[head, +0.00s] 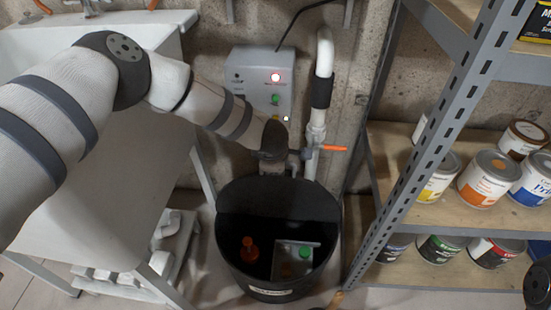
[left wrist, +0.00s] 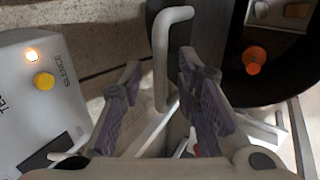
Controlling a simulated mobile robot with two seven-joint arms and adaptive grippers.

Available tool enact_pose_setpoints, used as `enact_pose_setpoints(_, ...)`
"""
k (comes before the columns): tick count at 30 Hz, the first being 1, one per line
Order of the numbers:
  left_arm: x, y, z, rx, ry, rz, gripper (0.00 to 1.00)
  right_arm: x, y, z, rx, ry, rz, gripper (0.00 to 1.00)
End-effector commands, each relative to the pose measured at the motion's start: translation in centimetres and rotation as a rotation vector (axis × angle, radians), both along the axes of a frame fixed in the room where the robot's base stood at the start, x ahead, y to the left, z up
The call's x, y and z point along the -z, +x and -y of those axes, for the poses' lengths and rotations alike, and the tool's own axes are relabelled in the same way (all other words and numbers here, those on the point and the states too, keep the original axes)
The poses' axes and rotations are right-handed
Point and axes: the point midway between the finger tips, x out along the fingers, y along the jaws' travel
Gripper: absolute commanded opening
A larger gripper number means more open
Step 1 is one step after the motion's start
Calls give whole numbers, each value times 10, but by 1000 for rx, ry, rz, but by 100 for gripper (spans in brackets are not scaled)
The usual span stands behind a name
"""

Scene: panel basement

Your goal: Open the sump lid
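The black sump basin (head: 225,262) stands on the floor below the wall. Its dark lid (head: 278,199) is raised at the back, standing steeply over the wall side of the opening. Inside are an orange float-like part (head: 249,251) and a grey box with a green button (head: 287,262). My left gripper (left wrist: 160,65) is behind the lid, mostly hidden by my wrist in the head view. In the left wrist view its fingers are apart, with a bent grey bar (left wrist: 161,60), apparently the lid's handle, between or just beyond them. Contact cannot be told.
A grey control box (head: 258,80) with lights is on the wall above the basin. A white pipe with an orange-handled valve (head: 334,148) rises beside it. A metal shelf (head: 410,140) with paint cans is to the right, a white sink (head: 95,150) to the left.

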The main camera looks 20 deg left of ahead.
Motion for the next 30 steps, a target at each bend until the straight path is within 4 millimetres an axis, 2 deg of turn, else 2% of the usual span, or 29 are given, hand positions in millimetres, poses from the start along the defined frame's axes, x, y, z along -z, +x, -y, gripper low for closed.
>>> enact_pose_setpoints(6,-52,-28,9,4,-1,4,30,0,0,0,0,0,0,40)
enact_pose_setpoints(12,-86,-49,14,1,-1,2,30,0,0,0,0,0,0,40)
enact_pose_setpoints(18,-94,-55,15,0,0,1,30,0,0,0,0,0,0,40)
enact_pose_setpoints(28,-94,-55,15,1,1,1,30,0,0,0,0,0,0,40)
enact_pose_setpoints(30,-89,-61,17,29,18,-10,30,-3,2,0,0,1,5,40)
